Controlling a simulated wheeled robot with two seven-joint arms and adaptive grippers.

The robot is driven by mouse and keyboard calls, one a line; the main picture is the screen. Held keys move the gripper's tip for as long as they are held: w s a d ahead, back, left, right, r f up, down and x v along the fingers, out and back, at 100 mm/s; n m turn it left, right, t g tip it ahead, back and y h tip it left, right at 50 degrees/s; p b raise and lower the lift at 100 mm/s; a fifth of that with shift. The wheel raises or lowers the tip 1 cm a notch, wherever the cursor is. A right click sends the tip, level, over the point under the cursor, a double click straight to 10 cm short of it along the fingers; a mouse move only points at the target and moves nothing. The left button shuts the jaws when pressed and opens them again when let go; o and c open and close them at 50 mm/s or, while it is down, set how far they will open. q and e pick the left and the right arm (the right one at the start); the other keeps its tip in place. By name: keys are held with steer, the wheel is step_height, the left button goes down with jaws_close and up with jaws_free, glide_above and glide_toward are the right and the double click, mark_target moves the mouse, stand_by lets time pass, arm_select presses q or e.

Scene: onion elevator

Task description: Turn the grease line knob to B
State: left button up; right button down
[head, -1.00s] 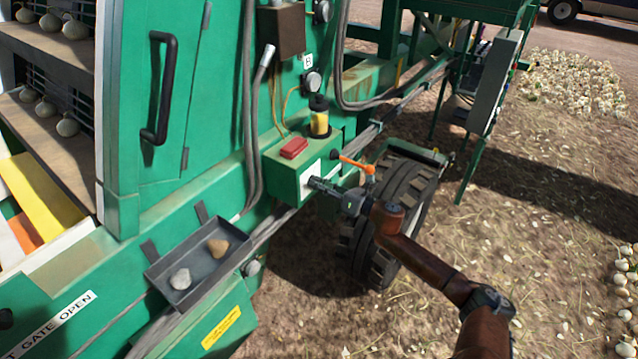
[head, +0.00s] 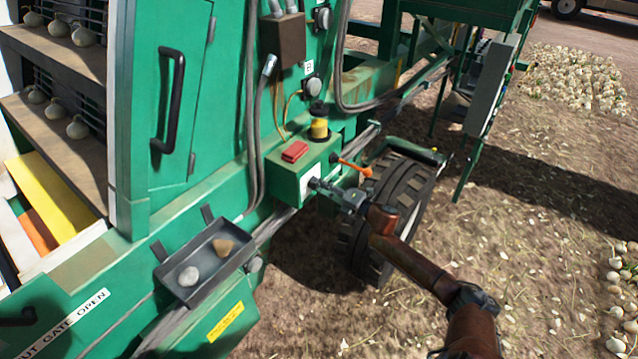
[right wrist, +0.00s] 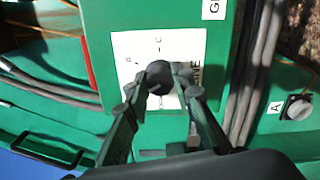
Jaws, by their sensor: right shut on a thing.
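The grease line knob (right wrist: 159,78) is a dark round knob on a white label plate (right wrist: 190,45) in the right wrist view. A letter C shows above the knob, and other marks on the plate are partly covered. My right gripper (right wrist: 158,88) has its fingers on both sides of the knob and is shut on it. In the head view my right gripper (head: 320,187) reaches the white plate on the front of the green box (head: 284,180); the knob is hidden there by the fingers. My left gripper is not in view.
An orange-handled lever (head: 352,166) sticks out close to the right of my gripper. A grey tray with stones (head: 238,262) hangs at lower left. A tire (head: 400,185) stands behind my arm.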

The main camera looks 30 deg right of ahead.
steer(key=m+p, duration=0.6)
steer(key=m, duration=0.5)
steer(key=shift+d, duration=0.1)
steer(key=shift+f+m, duration=0.1)
steer(key=shift+m, duration=0.2)
stand_by(0.3)
steer(key=c, duration=1.7)
jaws_free()
steer(key=shift+o, duration=0.2)
steer(key=shift+s, duration=0.1)
